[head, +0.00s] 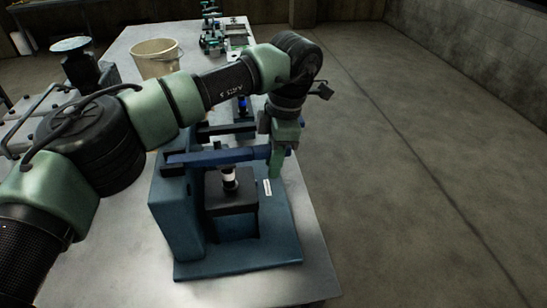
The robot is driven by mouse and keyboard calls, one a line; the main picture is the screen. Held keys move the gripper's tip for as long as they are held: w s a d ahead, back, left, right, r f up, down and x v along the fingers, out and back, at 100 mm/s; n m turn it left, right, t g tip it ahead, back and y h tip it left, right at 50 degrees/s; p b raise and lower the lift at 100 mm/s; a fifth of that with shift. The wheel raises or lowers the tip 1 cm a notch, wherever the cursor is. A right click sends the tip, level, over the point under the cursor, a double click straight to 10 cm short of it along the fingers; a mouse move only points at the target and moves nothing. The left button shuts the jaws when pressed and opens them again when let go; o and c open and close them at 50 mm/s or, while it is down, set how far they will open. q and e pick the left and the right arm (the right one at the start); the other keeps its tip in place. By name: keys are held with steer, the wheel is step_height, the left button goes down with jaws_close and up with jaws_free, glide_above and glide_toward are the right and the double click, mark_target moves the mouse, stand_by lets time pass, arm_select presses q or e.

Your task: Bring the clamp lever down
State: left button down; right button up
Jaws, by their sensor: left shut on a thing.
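The clamp lever (220,156) is a blue bar reaching right from the top of the blue clamp fixture's upright block (177,212). It looks roughly level. My left gripper (276,160) is shut on the lever's right end. Under the lever, a small light cylindrical part with a dark top (229,179) stands on a dark block (232,203) on the fixture's base (240,261). I cannot tell whether the lever touches the part. My right gripper is not in view.
The fixture stands on a grey metal table (130,281) near its right edge. A cream bucket (155,59) and green devices (213,40) stand farther back. Another dark fixture with a blue piece (242,106) is behind the lever. Open concrete floor lies to the right.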

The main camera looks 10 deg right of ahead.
arm_select(q)
steer(key=shift+s+f, duration=0.1)
steer(key=shift+f, duration=0.2)
steer(key=c, duration=1.2)
jaws_free()
steer(key=r, duration=0.2)
steer(key=r+b, duration=0.1)
steer(key=r, duration=0.1)
steer(key=d+r, duration=0.1)
steer(key=r, duration=0.1)
steer(key=shift+d+r+b, duration=0.1)
steer(key=shift+r+b, duration=0.15)
steer(key=shift+b, duration=0.1)
steer(key=shift+r, duration=0.6)
